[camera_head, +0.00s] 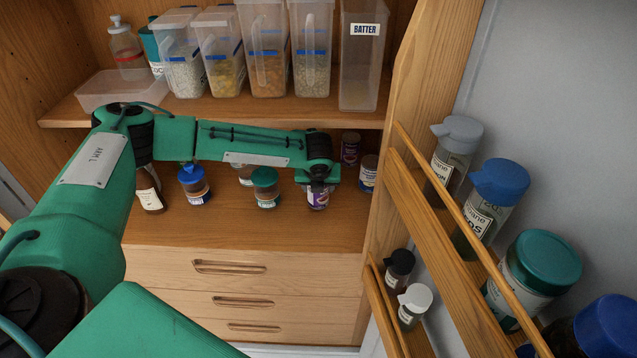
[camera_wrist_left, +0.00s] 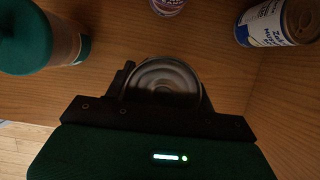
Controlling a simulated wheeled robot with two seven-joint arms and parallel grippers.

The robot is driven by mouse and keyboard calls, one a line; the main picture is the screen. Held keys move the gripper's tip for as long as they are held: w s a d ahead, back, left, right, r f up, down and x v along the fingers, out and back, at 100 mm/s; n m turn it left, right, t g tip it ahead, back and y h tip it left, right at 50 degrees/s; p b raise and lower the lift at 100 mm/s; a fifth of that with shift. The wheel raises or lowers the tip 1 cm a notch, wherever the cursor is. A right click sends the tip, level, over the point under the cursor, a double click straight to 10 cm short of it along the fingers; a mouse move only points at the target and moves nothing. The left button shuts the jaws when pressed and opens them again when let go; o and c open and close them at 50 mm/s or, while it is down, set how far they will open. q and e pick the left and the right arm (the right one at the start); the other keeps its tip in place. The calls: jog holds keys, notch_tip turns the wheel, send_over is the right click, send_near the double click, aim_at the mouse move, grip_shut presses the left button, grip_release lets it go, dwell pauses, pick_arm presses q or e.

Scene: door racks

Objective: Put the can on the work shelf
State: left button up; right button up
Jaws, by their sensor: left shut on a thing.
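My left gripper (camera_head: 318,187) is shut on a can (camera_head: 317,198) with a purple and white label, over the work shelf (camera_head: 240,232). In the left wrist view the can's round metal top (camera_wrist_left: 162,80) sits between the fingers of my left gripper (camera_wrist_left: 160,100). The can looks upright. I cannot tell whether its base touches the wood. My right gripper is not in view.
On the work shelf, a teal-lidded jar (camera_head: 265,188) and a blue-lidded jar (camera_head: 195,185) stand left of the can. A white-labelled can (camera_head: 368,174) and a dark can (camera_head: 350,148) stand right. Clear containers fill the upper shelf (camera_head: 230,112). The door rack (camera_head: 440,235) holds jars.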

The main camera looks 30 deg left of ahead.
pick_arm(q)
jog(key=shift+w+a+p, duration=0.15)
jog(key=shift+w+a, duration=0.15)
jog(key=shift+w, duration=0.35)
jog(key=shift+w+a+p, duration=0.15)
jog(key=shift+w+a, duration=0.15)
jog(key=shift+w, duration=0.3)
notch_tip(320, 180, down, 3)
jog(key=shift+r+p, duration=0.2)
jog(key=shift+p, duration=0.65)
jog(key=shift+f, duration=0.45)
jog(key=o, duration=1.2)
jog(key=shift+f, duration=0.1)
